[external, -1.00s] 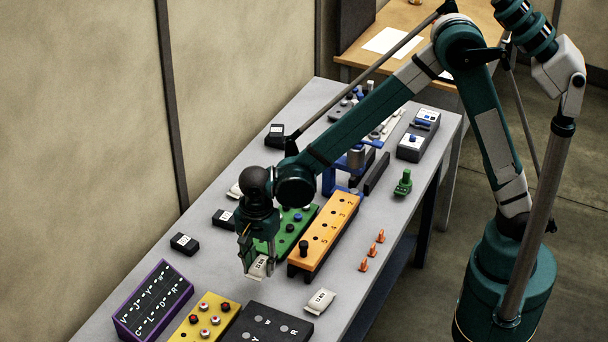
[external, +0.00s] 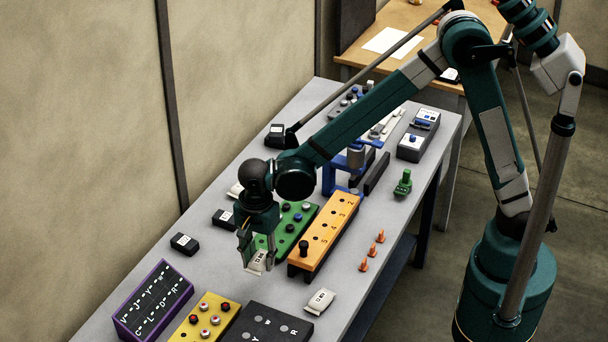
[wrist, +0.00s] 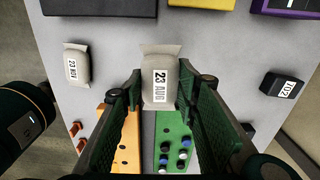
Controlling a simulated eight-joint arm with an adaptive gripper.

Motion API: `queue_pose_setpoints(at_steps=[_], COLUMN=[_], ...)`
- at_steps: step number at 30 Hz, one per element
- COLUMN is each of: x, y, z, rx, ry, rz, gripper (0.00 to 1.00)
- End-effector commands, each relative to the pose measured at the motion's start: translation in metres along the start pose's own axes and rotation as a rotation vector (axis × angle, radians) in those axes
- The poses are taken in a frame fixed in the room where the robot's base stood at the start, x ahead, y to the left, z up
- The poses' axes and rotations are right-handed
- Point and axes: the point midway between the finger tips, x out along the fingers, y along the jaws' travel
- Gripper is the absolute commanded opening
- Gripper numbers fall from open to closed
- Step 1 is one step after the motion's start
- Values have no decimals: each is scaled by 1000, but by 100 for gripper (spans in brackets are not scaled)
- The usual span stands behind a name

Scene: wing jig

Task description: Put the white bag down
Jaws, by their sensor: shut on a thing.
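A white bag (external: 258,262) with a "23 AUG" label is in my gripper (external: 259,250), near the front end of the green board. In the wrist view the same bag (wrist: 160,78) sits between the two finger pads of my gripper (wrist: 160,88), which are shut on it. A second white bag (external: 320,301), labelled "23 NOV" in the wrist view (wrist: 77,65), lies on the table to the right. Another pale bag (external: 235,191) is partly hidden behind my arm.
A green board (external: 290,230) and an orange board (external: 325,235) stand beside my gripper. A yellow block (external: 205,320), a black letter board (external: 265,325) and a purple-edged board (external: 153,301) lie in front. Black boxes (external: 185,243) sit left. Bare grey table surrounds the held bag.

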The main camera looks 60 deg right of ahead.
Motion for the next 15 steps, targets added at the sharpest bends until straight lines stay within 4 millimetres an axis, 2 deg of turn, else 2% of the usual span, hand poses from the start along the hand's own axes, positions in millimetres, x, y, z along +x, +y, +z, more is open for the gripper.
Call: queue_pose_setpoints(at_steps=[8, 15], x=[0, -1], y=[-2, -17], z=[-3, -24], rx=[1, 5], ry=[0, 0], rz=[0, 0], gripper=[19, 19])
